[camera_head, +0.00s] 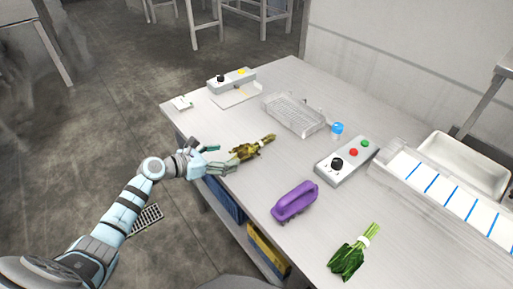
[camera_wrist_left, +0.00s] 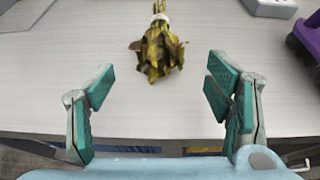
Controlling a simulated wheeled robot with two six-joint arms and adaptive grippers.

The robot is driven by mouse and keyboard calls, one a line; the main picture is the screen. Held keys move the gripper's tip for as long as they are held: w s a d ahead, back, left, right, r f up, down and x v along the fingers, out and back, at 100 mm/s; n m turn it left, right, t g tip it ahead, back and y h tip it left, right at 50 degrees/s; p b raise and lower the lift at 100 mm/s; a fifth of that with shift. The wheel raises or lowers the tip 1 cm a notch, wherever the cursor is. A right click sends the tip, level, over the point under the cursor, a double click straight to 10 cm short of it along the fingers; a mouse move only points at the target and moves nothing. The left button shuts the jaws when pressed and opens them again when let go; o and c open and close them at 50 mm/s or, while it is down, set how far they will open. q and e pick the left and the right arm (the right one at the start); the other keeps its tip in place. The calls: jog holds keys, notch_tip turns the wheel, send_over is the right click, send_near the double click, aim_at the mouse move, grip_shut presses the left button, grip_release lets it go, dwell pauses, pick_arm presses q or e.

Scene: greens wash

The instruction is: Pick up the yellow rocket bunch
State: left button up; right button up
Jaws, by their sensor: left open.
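The yellow rocket bunch (camera_head: 246,150) lies on the metal table, its leaves yellow-brown and its stems bound with a pale band. In the left wrist view the bunch (camera_wrist_left: 157,52) lies ahead of my fingers, its leaves toward me and its stems away. My left gripper (camera_head: 222,158) is at the table's left edge, just left of the leaves. In the wrist view my left gripper (camera_wrist_left: 158,92) is open and empty, with its green-padded fingers wide apart and the bunch beyond the gap between them. My right gripper is in neither view.
A purple brush (camera_head: 295,201) lies to the right of the bunch, and a green bunch (camera_head: 353,252) lies nearer the front. A clear tray (camera_head: 294,115), a button box (camera_head: 345,162), a blue-capped item (camera_head: 337,128) and a scale-like device (camera_head: 232,85) stand farther back. Bare table surrounds the bunch.

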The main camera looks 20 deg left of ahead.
aim_at(233, 154)
pick_arm(q)
jog(key=b+x, duration=0.1)
jog(key=x, duration=0.4)
jog(key=shift+w+d+f+b, duration=0.1)
jog(key=shift+w+f+b, duration=0.05)
jog(key=shift+b, duration=0.2)
jog(key=shift+w+d+f, duration=0.1)
jog(key=shift+w, duration=0.15)
jog(key=c, duration=1.3)
jog(key=shift+r, duration=0.2)
